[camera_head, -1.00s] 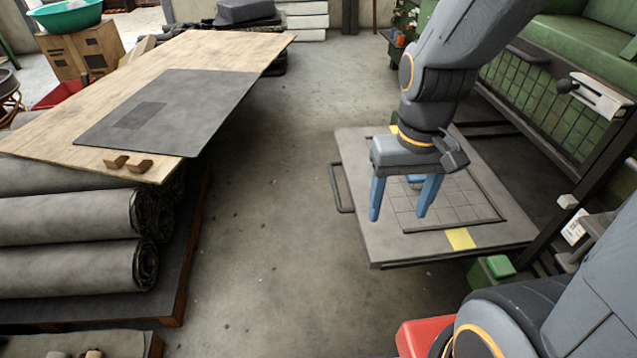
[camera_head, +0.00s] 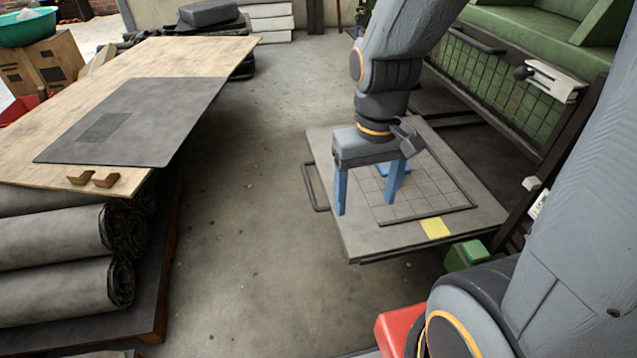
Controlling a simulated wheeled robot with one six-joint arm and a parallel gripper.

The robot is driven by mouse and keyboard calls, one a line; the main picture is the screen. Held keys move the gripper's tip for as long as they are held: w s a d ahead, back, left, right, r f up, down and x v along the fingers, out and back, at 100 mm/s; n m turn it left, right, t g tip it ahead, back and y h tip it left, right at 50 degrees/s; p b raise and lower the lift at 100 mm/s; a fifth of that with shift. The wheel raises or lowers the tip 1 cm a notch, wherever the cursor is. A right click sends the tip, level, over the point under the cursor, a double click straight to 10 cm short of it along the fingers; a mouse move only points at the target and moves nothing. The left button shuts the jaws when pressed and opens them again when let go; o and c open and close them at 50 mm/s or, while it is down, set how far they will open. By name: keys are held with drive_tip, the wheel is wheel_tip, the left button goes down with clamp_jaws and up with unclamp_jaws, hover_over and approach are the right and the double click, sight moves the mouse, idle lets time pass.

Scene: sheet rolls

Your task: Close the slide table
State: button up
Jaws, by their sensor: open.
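The slide table (camera_head: 360,233) is a grey plate pulled out to the left from the green machine. A dark bar handle (camera_head: 312,188) sticks out from its left edge. A gridded panel (camera_head: 425,200) with a dark border lies on its top, with a yellow patch (camera_head: 435,228) near the front edge. My gripper (camera_head: 367,192) points down over the left part of the table, with its two blue fingers spread apart and nothing seen between them. It is to the right of the handle and apart from it. Whether the fingertips touch the plate is hard to tell.
The green machine (camera_head: 490,85) with a mesh guard stands at the right. At the left, a wooden board (camera_head: 200,55) with a dark sheet (camera_head: 140,120) lies over grey rolls (camera_head: 60,285) on a pallet. Bare concrete floor (camera_head: 230,220) lies between.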

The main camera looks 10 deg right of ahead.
drive_tip(key=w+f+n+b, duration=0.1)
drive_tip(key=w+f+n, duration=0.1)
drive_tip(key=w, duration=0.3)
drive_tip(key=w+a+f+n+h+b, duration=0.1)
drive_tip(key=w+f+n, duration=0.2)
drive_tip(key=w, duration=0.3)
drive_tip(key=w+f+n+h+b, duration=0.1)
drive_tip(key=w+f+n, duration=0.1)
drive_tip(key=w, duration=0.3)
drive_tip(key=shift+w+a+f+n+g, duration=0.2)
drive_tip(key=shift+a+n+g, duration=0.1)
drive_tip(key=shift+n, duration=0.4)
clamp_jaws()
drive_tip(key=w+a+f+n+h+b, duration=0.2)
drive_tip(key=w+a+f+n+b, duration=0.15)
drive_tip(key=w+f+n, duration=0.8)
drive_tip(key=w+d+f+m, duration=0.2)
drive_tip(key=w+d+f, duration=0.1)
drive_tip(key=f, duration=0.6)
drive_tip(key=shift+w+d+f+p, duration=0.2)
drive_tip(key=shift+d+f+p, duration=0.05)
drive_tip(key=shift+p, duration=0.1)
